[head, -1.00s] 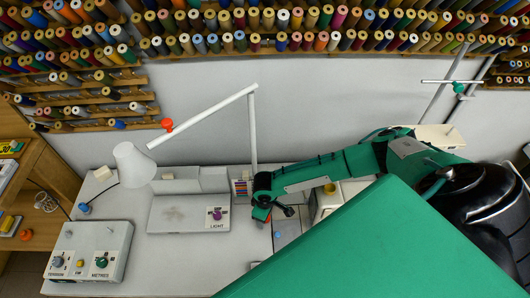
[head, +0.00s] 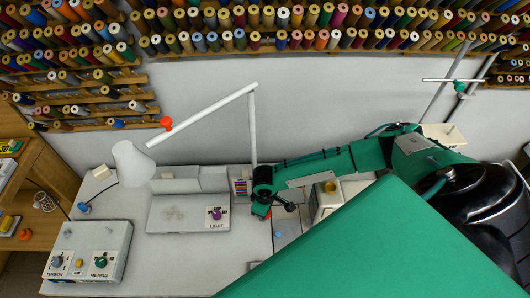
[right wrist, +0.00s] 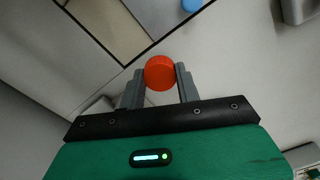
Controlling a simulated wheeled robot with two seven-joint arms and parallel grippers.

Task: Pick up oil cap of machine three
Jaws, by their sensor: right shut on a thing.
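A round orange-red cap (right wrist: 160,72) sits between the grey fingers of my right gripper (right wrist: 160,76) in the right wrist view. The fingers are shut on its sides. In the head view, my right gripper (head: 276,206) hangs over the worktop beside a cream machine body (head: 318,204), and a small red patch shows under it. I cannot tell in the head view whether that patch is the cap. No label of machine three can be read. My left gripper is not in view.
A white lamp (head: 133,163), a light panel (head: 186,213) with a purple knob, and a tension and metres box (head: 90,250) stand on the grey worktop (head: 185,270). Racks of thread spools (head: 300,18) line the wall. A wooden shelf (head: 50,165) stands at left.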

